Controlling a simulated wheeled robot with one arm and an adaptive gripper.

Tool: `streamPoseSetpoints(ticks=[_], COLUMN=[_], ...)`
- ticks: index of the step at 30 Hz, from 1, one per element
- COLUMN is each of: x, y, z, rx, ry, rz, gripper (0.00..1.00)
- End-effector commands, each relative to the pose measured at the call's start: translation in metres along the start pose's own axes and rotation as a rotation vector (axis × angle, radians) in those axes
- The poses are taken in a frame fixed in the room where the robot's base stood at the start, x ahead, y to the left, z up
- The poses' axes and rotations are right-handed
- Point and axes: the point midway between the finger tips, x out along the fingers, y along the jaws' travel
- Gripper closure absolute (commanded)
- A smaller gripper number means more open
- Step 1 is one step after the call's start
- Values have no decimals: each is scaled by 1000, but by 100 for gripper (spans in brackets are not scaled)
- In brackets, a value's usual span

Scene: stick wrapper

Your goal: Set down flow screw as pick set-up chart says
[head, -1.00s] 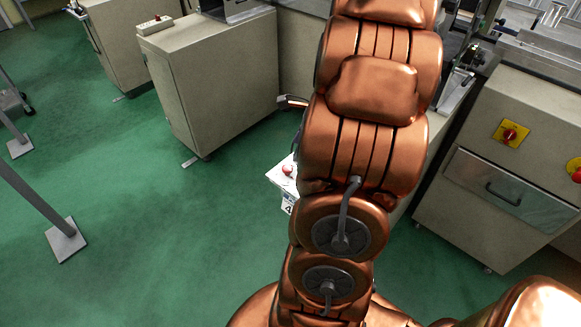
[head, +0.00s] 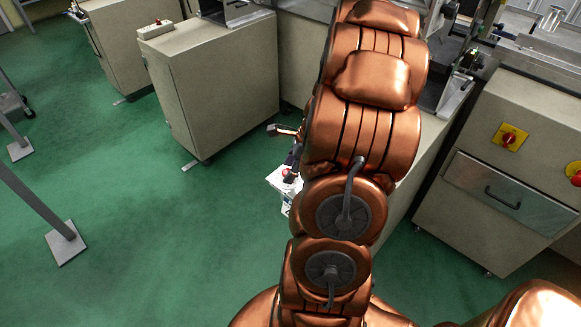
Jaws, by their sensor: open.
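My copper-coloured arm fills the middle of the head view and hides most of my gripper (head: 293,160). Only a small dark part, seemingly of the gripper, shows at the arm's left edge, by a white box (head: 278,181). A small red and white round thing (head: 289,175) shows at the top of that box, close to this dark part. I cannot tell whether they touch. I cannot make out the flow screw or the pick set-up chart in this view.
A beige cabinet (head: 215,85) stands behind the white box. Another cabinet (head: 500,165) with a drawer and a red-and-yellow switch (head: 509,138) stands at the right. A post foot (head: 66,243) stands at left. The green floor (head: 140,220) between is clear.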

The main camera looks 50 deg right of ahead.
Motion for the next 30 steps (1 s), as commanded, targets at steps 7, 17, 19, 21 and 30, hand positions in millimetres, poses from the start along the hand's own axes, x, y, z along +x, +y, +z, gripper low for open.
streamPoseSetpoints(ticks=[7, 17, 19, 21, 30], x=[0, 0, 0, 0, -1], y=[0, 0, 0, 0, -1], z=[0, 0, 0, 0, 0], rx=[0, 0, 0, -2, -74], ry=[0, 0, 0, 0, 0], rz=[0, 0, 1, 1, 30], gripper=[63, 98, 100, 100, 100])
